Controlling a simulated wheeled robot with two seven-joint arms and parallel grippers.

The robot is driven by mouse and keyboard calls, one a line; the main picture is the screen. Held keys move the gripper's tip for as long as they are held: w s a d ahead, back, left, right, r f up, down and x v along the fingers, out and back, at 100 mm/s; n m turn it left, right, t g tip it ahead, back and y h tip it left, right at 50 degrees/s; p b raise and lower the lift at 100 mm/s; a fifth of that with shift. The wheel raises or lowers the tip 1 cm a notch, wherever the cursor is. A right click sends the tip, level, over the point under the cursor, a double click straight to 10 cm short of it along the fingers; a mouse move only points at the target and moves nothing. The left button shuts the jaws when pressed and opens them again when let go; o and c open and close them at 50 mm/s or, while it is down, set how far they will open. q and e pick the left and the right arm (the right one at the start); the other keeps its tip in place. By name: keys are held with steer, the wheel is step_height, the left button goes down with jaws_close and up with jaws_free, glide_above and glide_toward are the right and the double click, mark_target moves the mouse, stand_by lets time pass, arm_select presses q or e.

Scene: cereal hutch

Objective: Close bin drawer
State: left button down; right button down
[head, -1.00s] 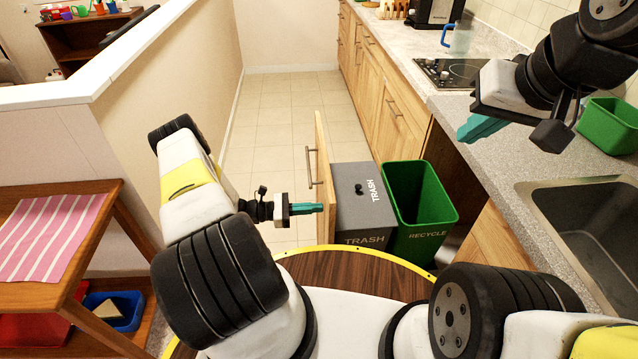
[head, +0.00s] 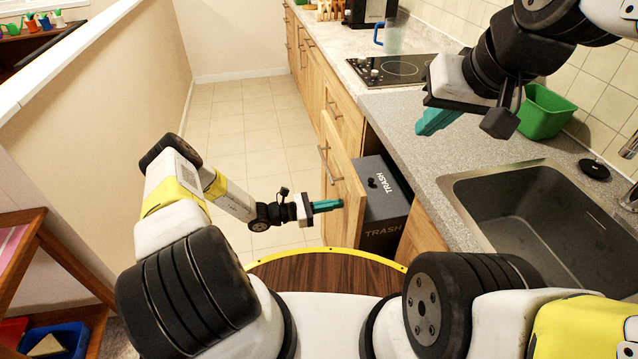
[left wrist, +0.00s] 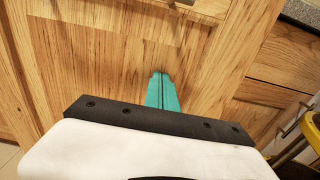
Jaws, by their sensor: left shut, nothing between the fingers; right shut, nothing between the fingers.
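The bin drawer has a wooden front (head: 341,185) with a bar handle (head: 325,162). It stands partly out from the counter, with the grey trash bin (head: 385,205) behind it. The green recycle bin is hidden in the head view now. My left gripper (head: 328,205) is shut and empty, its teal fingertips at the outer face of the drawer front, low and near its right edge. In the left wrist view the shut fingers (left wrist: 161,92) point at the wooden panel (left wrist: 110,65); touching or just apart, I cannot tell. My right gripper (head: 436,120) is shut and empty above the counter.
The grey counter (head: 420,130) holds a sink (head: 530,215), a cooktop (head: 395,70) and a green container (head: 545,110). A low wall (head: 130,110) and a wooden shelf stand (head: 60,260) are at left. The tiled floor (head: 240,130) between is clear.

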mark_target(379, 203)
arm_select(q)
steer(key=x, duration=1.5)
steer(key=shift+w+d, duration=0.1)
steer(key=shift+d, duration=0.2)
steer(key=shift+w+d, duration=0.1)
steer(key=shift+d, duration=0.2)
